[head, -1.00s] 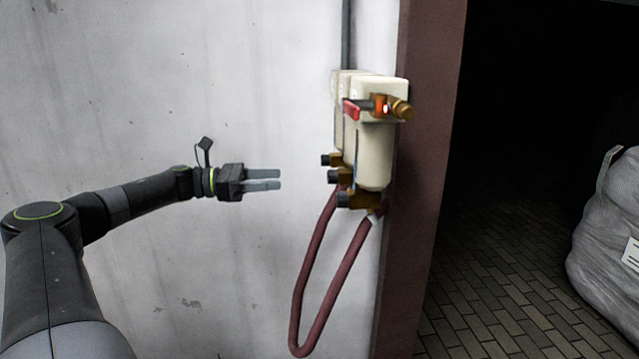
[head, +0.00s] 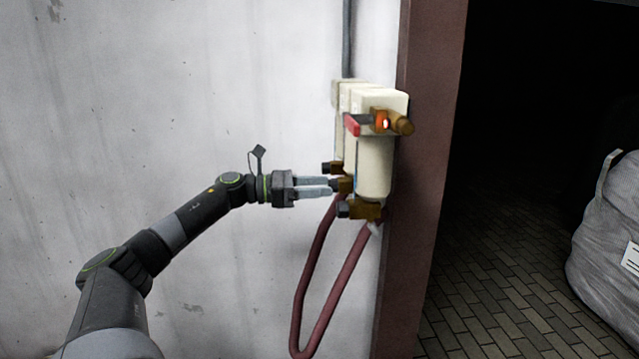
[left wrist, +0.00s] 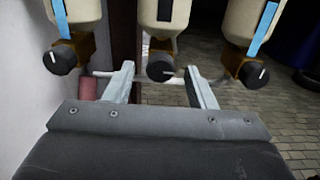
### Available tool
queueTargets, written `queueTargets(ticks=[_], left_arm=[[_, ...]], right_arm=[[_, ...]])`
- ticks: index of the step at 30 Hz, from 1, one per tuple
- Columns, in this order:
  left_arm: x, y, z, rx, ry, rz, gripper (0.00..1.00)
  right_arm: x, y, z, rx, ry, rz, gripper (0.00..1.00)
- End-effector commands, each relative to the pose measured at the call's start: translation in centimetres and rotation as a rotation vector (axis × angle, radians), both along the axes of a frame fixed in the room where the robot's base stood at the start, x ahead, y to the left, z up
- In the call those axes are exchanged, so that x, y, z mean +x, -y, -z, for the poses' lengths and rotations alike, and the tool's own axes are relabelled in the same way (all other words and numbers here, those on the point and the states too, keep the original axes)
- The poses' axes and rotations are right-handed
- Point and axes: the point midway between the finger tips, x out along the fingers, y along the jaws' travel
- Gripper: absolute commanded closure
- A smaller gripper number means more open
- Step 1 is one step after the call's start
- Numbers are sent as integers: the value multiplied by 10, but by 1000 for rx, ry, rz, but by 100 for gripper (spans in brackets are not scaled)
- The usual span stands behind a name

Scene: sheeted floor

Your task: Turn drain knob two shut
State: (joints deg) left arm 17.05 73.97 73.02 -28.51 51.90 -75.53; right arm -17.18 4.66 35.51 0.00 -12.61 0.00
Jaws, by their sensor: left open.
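Three cream filter housings hang in a row on the wall, each with a dark drain knob on a brass fitting at its bottom. In the left wrist view the middle drain knob (left wrist: 161,67) lies between the fingertips of my left gripper (left wrist: 160,72), with visible space at both sides. The knob carries a white mark. In the head view my left gripper (head: 330,186) is open, its fingertips at the middle knob (head: 337,184), which they partly hide. The nearest knob (head: 344,210) and the farthest knob (head: 327,168) stand to either side. My right gripper is not in view.
A dark red hose (head: 310,270) hangs below the fittings. A brown door frame (head: 425,150) stands to the right, with a grey bulk sack (head: 605,230) beyond it.

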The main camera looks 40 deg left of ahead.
Motion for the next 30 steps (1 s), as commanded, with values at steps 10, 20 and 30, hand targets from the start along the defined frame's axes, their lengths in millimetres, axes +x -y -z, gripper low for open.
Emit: queueTargets(ticks=[10,20,30], left_arm=[[4,3,0,0,0,0,50],[4,3,0,0,0,0,86],[4,3,0,-23,-19,-1,94]], right_arm=[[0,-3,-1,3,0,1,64],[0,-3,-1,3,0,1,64],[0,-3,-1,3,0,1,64]])
